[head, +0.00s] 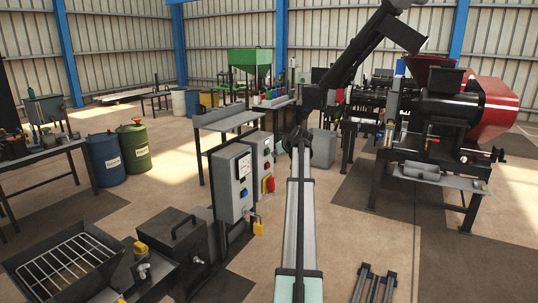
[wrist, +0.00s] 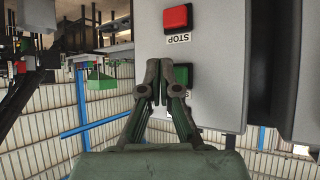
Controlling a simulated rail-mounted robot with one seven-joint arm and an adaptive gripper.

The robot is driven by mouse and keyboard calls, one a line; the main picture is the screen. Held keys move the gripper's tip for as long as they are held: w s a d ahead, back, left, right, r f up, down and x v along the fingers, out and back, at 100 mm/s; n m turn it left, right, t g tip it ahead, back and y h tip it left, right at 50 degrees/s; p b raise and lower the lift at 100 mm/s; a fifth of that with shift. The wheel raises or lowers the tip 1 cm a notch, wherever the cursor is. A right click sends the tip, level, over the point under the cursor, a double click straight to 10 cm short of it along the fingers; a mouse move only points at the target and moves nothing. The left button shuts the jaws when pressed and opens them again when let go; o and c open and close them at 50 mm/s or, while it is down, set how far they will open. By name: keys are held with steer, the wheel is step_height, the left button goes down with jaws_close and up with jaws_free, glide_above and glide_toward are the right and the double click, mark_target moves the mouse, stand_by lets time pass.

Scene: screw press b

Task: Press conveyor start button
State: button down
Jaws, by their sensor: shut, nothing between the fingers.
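A green button (wrist: 184,73) sits on a light grey control panel (wrist: 222,70) in the wrist view. Its label is largely hidden, so I cannot read it. A red button (wrist: 177,18) labelled STOP is on the same panel, above it in the picture. My gripper (wrist: 167,68) is shut and empty, with its fingertips at the left edge of the green button and partly in front of it. I cannot tell whether they touch it. In the head view, two grey control boxes stand left of my arm: a nearer one (head: 226,190) and a farther one (head: 258,150).
An inclined dark conveyor tube (head: 362,55) rises toward the red press (head: 498,105) at right. A yellow padlock (head: 258,228) hangs below the boxes. A dark lidded box (head: 172,240) stands at front left.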

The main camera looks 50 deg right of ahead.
steer(key=shift+s, duration=0.2)
steer(key=s, duration=0.3)
steer(key=s+b, duration=0.1)
steer(key=shift+s+d, duration=0.35)
steer(key=shift+d, duration=0.05)
steer(key=shift+f, duration=0.1)
stand_by(0.6)
